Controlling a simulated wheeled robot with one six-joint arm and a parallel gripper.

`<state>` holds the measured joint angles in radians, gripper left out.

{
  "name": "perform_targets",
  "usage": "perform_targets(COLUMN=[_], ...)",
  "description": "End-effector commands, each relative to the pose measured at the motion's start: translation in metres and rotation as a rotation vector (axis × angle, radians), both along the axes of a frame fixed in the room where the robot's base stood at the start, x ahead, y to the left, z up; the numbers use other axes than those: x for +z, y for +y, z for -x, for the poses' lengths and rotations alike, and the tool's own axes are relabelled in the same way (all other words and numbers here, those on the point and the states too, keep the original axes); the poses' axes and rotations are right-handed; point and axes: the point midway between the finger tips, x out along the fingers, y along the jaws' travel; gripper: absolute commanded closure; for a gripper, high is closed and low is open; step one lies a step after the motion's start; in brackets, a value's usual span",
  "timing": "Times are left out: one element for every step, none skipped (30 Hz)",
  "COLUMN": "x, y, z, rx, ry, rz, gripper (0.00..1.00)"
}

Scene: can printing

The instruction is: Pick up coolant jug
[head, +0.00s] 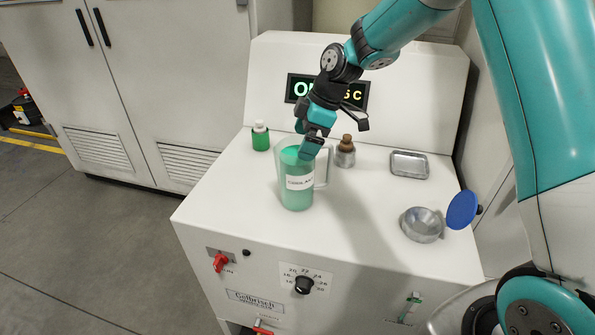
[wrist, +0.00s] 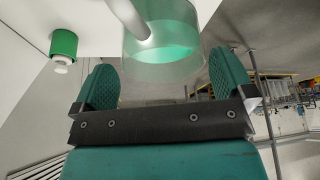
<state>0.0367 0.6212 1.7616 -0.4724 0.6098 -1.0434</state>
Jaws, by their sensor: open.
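The coolant jug (head: 297,185) is a clear pitcher with green liquid and a white label, standing upright on the white machine top, its handle on the right side. My gripper (head: 335,135) is above the jug's rim at its upper right in the head view, tilted. In the wrist view the jug (wrist: 165,48) lies ahead, between and beyond the two green finger pads of my gripper (wrist: 165,85). The fingers are apart and hold nothing. Whether a finger touches the jug cannot be told.
A green bottle with a white cap (head: 260,136) stands left of the jug. A brown-topped jar (head: 345,152) is close behind the handle. A metal tray (head: 409,164), a metal bowl (head: 421,225) and a blue disc (head: 462,210) are to the right. The display panel (head: 358,95) rises behind.

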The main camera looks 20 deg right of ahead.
Motion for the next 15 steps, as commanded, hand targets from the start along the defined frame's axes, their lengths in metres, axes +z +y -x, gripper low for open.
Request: perform_targets(x=[-0.004, -0.008, -0.014, -0.020, -0.024, -0.028, -0.030, -0.032, -0.034, -0.035, -0.035, -0.035, -0.035, -0.035, -0.035], y=[0.004, 0.006, 0.008, 0.010, 0.011, 0.012, 0.013, 0.014, 0.014, 0.014, 0.014, 0.014, 0.014, 0.014, 0.014], z=[0.001, 0.001, 0.001, 0.000, 0.000, -0.001, -0.001, -0.001, -0.002, -0.002, -0.002, -0.002, -0.002, -0.002, -0.002], rx=[0.002, 0.002, 0.002, 0.002, 0.001, 0.002, 0.002, 0.001, 0.001, 0.000, 0.000, 0.000, 0.000, 0.000, 0.000], ry=[0.007, 0.008, 0.007, 0.007, 0.006, 0.005, 0.004, 0.003, 0.002, 0.001, 0.001, 0.001, 0.000, 0.001, 0.001], rz=[0.000, 0.000, 0.000, 0.000, -0.001, 0.000, 0.000, 0.000, 0.000, 0.001, 0.001, 0.001, 0.001, 0.001, 0.001], gripper=[0.00, 0.00, 0.00, 0.00, 0.00, 0.00, 0.00, 0.00, 0.00, 0.00, 0.00, 0.00, 0.00, 0.00, 0.00])
